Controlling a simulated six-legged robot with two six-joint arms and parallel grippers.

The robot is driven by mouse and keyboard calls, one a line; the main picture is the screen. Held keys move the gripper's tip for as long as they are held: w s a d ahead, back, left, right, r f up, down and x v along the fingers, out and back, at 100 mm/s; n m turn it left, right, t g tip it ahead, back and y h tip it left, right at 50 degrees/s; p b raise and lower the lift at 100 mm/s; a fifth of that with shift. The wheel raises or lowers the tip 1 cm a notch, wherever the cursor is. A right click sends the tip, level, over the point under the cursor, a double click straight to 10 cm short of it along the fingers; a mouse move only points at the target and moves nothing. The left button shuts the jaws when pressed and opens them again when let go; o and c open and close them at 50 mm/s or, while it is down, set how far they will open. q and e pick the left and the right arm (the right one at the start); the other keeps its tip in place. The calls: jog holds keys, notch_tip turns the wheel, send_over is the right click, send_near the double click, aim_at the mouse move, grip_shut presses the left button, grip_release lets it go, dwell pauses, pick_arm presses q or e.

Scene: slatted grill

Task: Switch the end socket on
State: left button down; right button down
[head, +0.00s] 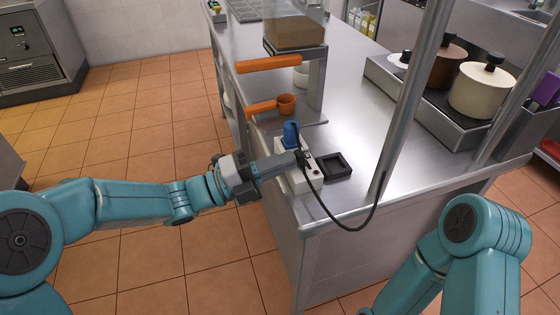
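A white socket strip (299,182) lies along the near left edge of the steel counter. A blue plug (291,134) stands at its far end. A small reddish spot, perhaps a switch, shows at its near right side. My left gripper (298,159) reaches in from the left, its fingertips over the middle of the strip and hiding part of it. Its fingers look close together, but I cannot tell whether they are shut or touch the strip. My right gripper is out of view.
A black square tray (334,166) sits right of the strip. Metal posts (405,105) rise at the right. Pots (483,90) stand on a stove beyond.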

pick_arm(q)
jog(key=shift+d+r+y+p, duration=0.1)
jog(key=shift+r+y+p, duration=0.3)
jog(key=shift+p, duration=0.05)
jog(key=y+p, duration=0.1)
jog(key=r+g+y+p, duration=0.1)
jog(key=p, duration=0.1)
jog(key=d+y+p, duration=0.1)
jog(key=p, duration=0.1)
jog(key=shift+w+r, duration=0.15)
jog(key=shift+r, duration=0.15)
jog(key=shift+d+g+y+p, duration=0.1)
jog(key=shift+g+y+p, duration=0.2)
jog(key=shift+y+p, duration=0.2)
jog(key=shift+f+b, duration=0.3)
jog(key=shift+f, duration=0.05)
jog(key=shift+r, duration=0.1)
